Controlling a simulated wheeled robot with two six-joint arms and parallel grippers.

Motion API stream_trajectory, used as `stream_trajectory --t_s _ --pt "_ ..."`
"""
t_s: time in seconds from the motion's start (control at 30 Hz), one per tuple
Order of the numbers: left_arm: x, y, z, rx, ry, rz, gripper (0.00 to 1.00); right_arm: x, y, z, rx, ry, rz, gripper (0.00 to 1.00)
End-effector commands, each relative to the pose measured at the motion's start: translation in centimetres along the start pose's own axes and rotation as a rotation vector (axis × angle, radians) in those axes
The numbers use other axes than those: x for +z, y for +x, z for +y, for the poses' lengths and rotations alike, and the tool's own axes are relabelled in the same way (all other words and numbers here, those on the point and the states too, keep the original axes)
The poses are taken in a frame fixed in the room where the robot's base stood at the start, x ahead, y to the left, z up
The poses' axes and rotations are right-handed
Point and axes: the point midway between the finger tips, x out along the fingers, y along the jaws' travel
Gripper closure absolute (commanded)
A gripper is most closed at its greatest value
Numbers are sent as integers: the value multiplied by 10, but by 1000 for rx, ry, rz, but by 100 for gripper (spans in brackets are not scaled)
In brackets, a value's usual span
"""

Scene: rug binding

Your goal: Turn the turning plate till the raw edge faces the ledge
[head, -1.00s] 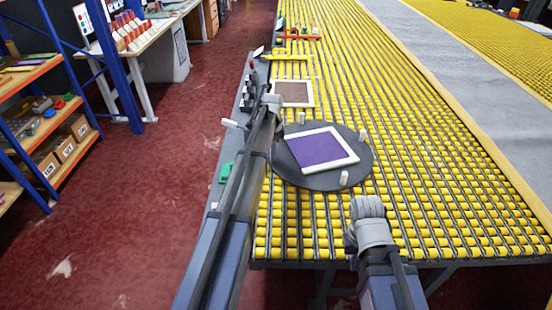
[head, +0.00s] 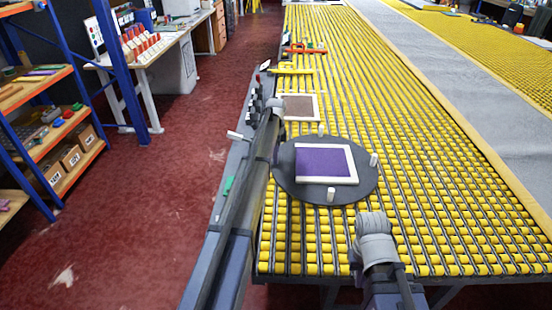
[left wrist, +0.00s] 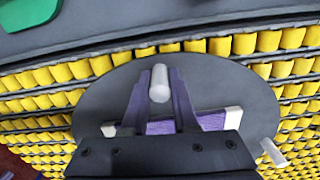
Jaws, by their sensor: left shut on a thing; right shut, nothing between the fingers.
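The dark round turning plate (head: 360,190) lies on the yellow rollers with a purple rug sample (head: 323,161) on it. White binding shows on the far, right and near sides; the purple raw edge is on the left, roughly facing the grey ledge (head: 228,165). In the left wrist view my left gripper (left wrist: 160,85) is shut on a white peg (left wrist: 159,72) of the plate, with the raw edge (left wrist: 185,123) just behind, slightly slanted. In the head view my left arm hides that peg. My right gripper (head: 373,224) is shut and empty, near the plate's front right.
Other white pegs stand on the plate's rim, one at the right (head: 374,160) and one at the front (head: 331,195). A brown framed sample (head: 299,107) and a yellow handle-like bar (head: 291,71) lie beyond. A green piece (head: 228,187) sits on the ledge. Rollers to the right are clear.

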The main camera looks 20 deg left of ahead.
Motion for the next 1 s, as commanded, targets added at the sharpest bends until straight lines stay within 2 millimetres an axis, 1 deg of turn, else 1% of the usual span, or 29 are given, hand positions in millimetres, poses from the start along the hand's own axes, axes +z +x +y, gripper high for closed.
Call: stream_trajectory --t_s 0.5,0.53,0.6,0.77,0.8,1.0 --pt "1 0 -2 -1 -3 0 100 0 0 0 0 0 0 100" --pt "1 0 -2 -1 -3 0 70 0 0 0 0 0 0 100" --pt "1 0 -2 -1 -2 0 63 0 0 0 0 0 0 100" --pt "1 0 -2 -1 -2 0 45 0 0 0 0 0 0 100" --pt "1 0 -2 -1 -2 0 43 0 0 0 0 0 0 100" --pt "0 0 -2 -1 -1 0 43 0 0 0 0 0 0 100"
